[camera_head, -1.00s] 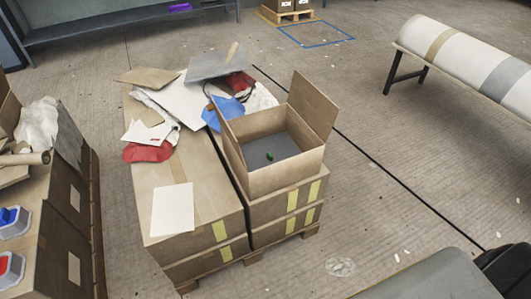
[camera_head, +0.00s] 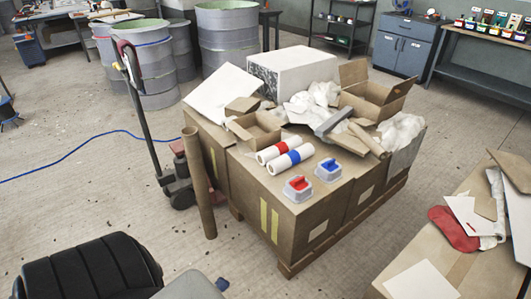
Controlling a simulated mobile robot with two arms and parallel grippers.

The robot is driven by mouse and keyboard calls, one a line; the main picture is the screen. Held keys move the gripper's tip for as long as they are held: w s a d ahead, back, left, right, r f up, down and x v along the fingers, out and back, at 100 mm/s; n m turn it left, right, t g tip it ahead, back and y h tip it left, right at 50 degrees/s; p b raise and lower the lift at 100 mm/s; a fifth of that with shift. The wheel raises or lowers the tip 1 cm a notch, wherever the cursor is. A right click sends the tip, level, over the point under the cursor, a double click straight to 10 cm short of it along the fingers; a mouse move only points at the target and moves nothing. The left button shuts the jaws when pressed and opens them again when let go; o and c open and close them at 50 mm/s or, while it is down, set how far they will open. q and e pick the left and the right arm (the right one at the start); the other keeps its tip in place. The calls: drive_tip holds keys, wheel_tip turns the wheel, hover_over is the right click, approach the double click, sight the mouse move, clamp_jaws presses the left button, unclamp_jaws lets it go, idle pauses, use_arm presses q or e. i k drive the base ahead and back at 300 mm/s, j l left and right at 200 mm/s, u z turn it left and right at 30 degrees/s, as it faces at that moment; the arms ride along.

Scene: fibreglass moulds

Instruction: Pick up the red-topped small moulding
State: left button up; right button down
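The red-topped small moulding (camera_head: 298,189) is a grey-white block with a red top. It stands upright near the front corner of a large cardboard box stack (camera_head: 335,210) in the middle of the view. A similar blue-topped moulding (camera_head: 328,170) stands just behind it to the right, with a small gap between them. Neither of my grippers is in view, and nothing touches the red-topped moulding.
Two white rolls with red (camera_head: 275,151) and blue (camera_head: 289,157) bands lie behind the mouldings. Open boxes, crumpled paper and a large white block (camera_head: 292,72) crowd the stack's back. A brown tube (camera_head: 198,182) and a pallet jack (camera_head: 140,110) stand at left. Another box stack (camera_head: 455,265) is at right.

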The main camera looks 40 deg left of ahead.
sight(298, 188)
drive_tip(key=u, duration=1.1)
